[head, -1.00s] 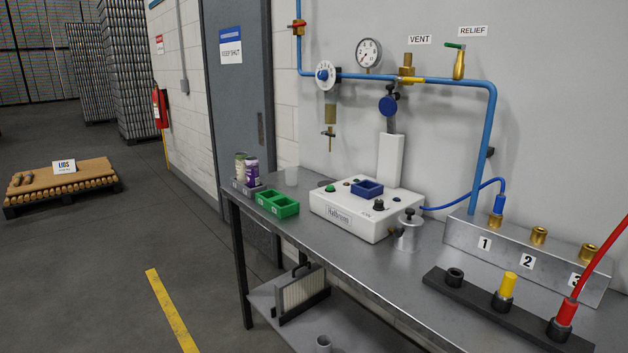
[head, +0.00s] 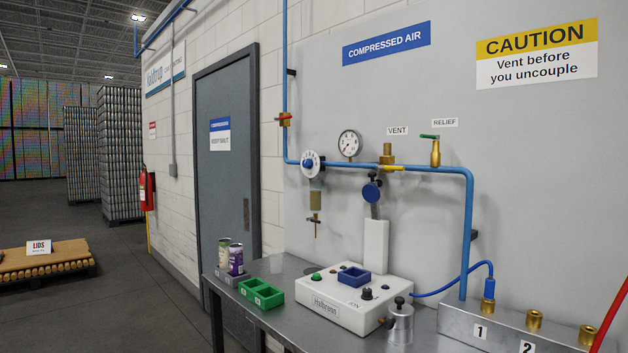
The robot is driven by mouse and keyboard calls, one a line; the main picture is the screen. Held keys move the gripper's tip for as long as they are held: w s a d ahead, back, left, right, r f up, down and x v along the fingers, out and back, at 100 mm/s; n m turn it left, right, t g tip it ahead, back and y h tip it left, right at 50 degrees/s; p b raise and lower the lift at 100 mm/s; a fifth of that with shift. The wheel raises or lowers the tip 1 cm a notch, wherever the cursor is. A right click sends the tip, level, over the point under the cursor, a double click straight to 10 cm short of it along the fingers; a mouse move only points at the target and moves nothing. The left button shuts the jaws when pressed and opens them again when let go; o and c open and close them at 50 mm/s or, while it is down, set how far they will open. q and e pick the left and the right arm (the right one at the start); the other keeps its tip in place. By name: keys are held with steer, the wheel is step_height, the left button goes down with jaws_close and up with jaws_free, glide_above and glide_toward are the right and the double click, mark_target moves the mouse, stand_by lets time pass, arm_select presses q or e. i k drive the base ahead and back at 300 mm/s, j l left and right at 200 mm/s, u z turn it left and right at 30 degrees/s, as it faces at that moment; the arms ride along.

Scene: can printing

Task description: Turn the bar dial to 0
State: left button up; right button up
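A round white dial with a blue centre knob (head: 309,163) sits on the blue air pipe, left of the pressure gauge, in the head view. It has dark marks around its rim; its numbers and setting are too small to read. The round pressure gauge (head: 349,143) stands above the pipe to its right, with a small reddish needle. A filter bowl (head: 315,198) hangs under the dial. Neither of my grippers is in view.
A metal bench (head: 282,284) runs below the pipe. A brass vent valve (head: 387,155) and relief valve (head: 435,153) sit right of the gauge.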

mark_target(308, 164)
steer(key=i+j+u, duration=0.2)
steer(key=i, duration=0.5)
steer(key=i+j+u, duration=0.25)
steer(key=i, duration=0.45)
steer(key=k+l, duration=0.05)
